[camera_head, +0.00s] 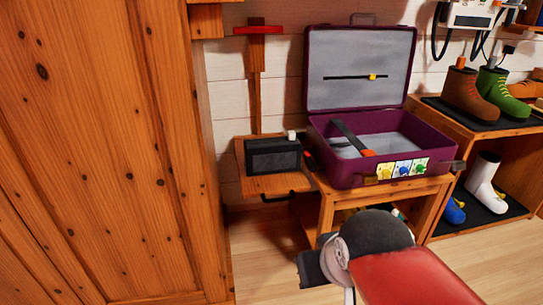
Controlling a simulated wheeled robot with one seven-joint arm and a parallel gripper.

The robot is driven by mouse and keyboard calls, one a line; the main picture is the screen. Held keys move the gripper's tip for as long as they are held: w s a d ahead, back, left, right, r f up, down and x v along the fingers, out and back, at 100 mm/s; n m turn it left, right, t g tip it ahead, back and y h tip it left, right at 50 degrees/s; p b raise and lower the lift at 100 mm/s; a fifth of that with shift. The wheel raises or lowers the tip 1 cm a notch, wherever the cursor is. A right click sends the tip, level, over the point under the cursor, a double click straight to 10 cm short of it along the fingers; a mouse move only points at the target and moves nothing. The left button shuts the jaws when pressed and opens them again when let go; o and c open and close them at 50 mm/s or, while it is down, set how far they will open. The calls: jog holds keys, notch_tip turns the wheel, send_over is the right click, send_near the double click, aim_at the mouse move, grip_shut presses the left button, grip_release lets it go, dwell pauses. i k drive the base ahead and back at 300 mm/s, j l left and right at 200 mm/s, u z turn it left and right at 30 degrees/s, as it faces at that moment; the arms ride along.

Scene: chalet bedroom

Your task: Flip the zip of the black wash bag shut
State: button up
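A black box-shaped bag (273,158), which looks like the wash bag, sits on a small wooden shelf (262,186) left of the suitcase. Its front shows a dark grey panel. A small white piece (292,135) stands at its top right edge; I cannot tell whether it is the zip's pull. The zip's state is too small to make out. My arm is at the bottom, with a red link and a dark rounded joint. A dark block at its left end may be my gripper (312,268); no fingers can be made out. It is apart from the bag, lower and nearer.
An open purple suitcase (345,172) stands on a wooden stand just right of the bag, with its lid raised. A shoe rack (460,170) with boots is at the right. A wooden cabinet (100,150) fills the left. A red-topped wooden post (257,85) rises behind the bag.

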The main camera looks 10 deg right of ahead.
aim_at(291, 135)
jog(key=i+l, duration=0.35)
jog(key=i, duration=0.15)
jog(key=i+l, duration=0.35)
jog(key=i, duration=0.15)
